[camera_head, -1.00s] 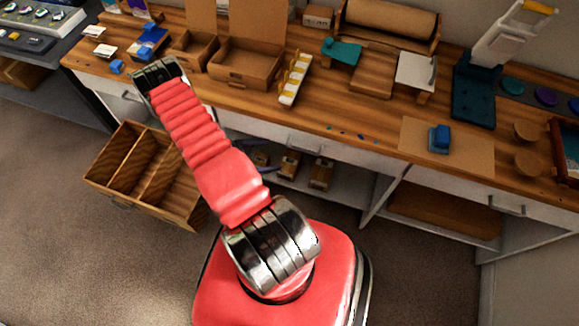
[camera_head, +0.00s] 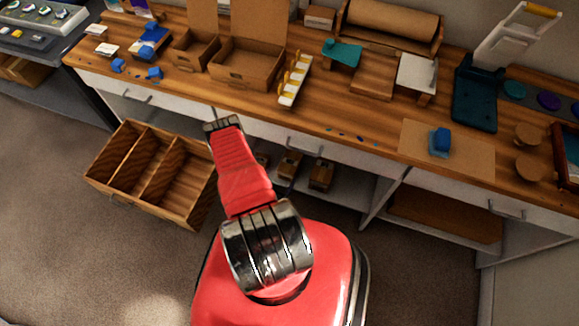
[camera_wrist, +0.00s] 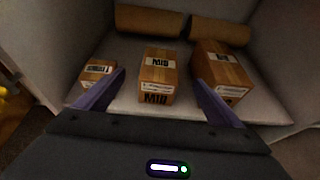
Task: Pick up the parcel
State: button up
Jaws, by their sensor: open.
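Three brown cardboard parcels stand on a pale shelf in the wrist view: a small one (camera_wrist: 97,71) at left, a middle one (camera_wrist: 158,77) marked MID, and a larger one (camera_wrist: 220,73) at right. My gripper (camera_wrist: 159,80) is open and empty. Its two purple fingers point toward the shelf, with the middle parcel lying between their lines. I cannot tell whether the fingers reach beside it. In the head view, two parcels show under the counter, one at left (camera_head: 290,164) and one at right (camera_head: 321,174). My gripper's fingers are hidden there behind my arm and the counter edge.
Two brown rolls lie behind the parcels, at left (camera_wrist: 150,21) and right (camera_wrist: 220,32). Pale walls close in the shelf (camera_wrist: 122,104). The wooden counter (camera_head: 330,112) overhangs it. An open divided wooden drawer (camera_head: 150,172) sits left of my arm.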

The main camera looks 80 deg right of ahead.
dwell(0.3)
send_near(290, 161)
jog(key=shift+x, duration=2.45)
jog(key=shift+d, duration=0.1)
jog(key=shift+x, duration=2.5)
jog(key=shift+f, duration=0.15)
jog(key=shift+c, duration=0.4)
jog(key=c, duration=1.4)
